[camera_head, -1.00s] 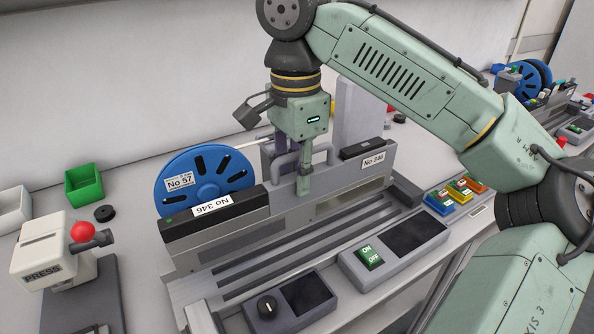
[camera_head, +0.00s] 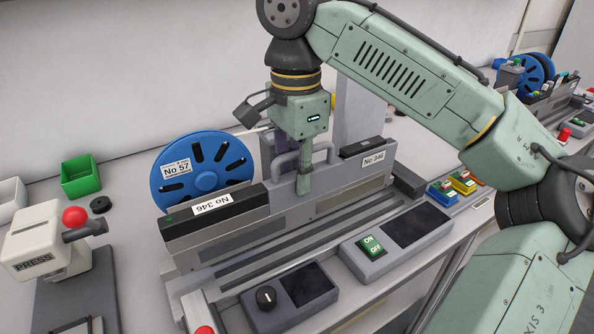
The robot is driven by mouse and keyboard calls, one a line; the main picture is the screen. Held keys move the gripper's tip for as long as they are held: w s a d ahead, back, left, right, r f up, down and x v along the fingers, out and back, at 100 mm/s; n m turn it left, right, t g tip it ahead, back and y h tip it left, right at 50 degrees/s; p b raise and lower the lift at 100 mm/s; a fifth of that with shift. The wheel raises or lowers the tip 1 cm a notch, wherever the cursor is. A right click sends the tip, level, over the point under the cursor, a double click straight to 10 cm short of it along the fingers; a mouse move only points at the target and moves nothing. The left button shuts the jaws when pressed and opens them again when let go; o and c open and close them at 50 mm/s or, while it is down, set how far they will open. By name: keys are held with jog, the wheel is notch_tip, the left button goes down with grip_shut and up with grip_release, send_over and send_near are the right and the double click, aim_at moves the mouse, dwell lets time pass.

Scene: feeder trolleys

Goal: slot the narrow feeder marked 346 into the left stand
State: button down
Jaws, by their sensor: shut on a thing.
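The narrow feeder marked 346 (camera_head: 330,205) is a long grey slab with a black top at its left end. Its "No 346" labels show at both ends. My gripper (camera_head: 303,185) is shut on it near the middle, by its curved handle. The feeder is upright and lengthwise over the slotted rails of the left stand (camera_head: 265,263). The far finger and the grip itself are largely hidden.
A blue reel marked No 57 (camera_head: 205,168) stands behind the feeder. An ON/OFF box (camera_head: 372,248) and a knob box (camera_head: 268,298) are in front. A press (camera_head: 45,240) and green bin (camera_head: 80,177) are left. Another stand with blue reels (camera_head: 535,72) is far right.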

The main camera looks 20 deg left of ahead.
aim_at(312, 169)
jog(key=shift+f+b, duration=0.35)
jog(key=shift+f, duration=0.6)
dwell(1.4)
jog(key=shift+w+d+p, duration=0.8)
jog(key=shift+w+d, duration=0.05)
jog(key=shift+w, duration=0.25)
dwell(0.4)
jog(key=c, duration=1.4)
grip_release()
jog(key=shift+o, duration=0.2)
jog(key=shift+f, duration=0.1)
notch_tip(312, 169, up, 12)
jog(key=shift+a+r, duration=0.1)
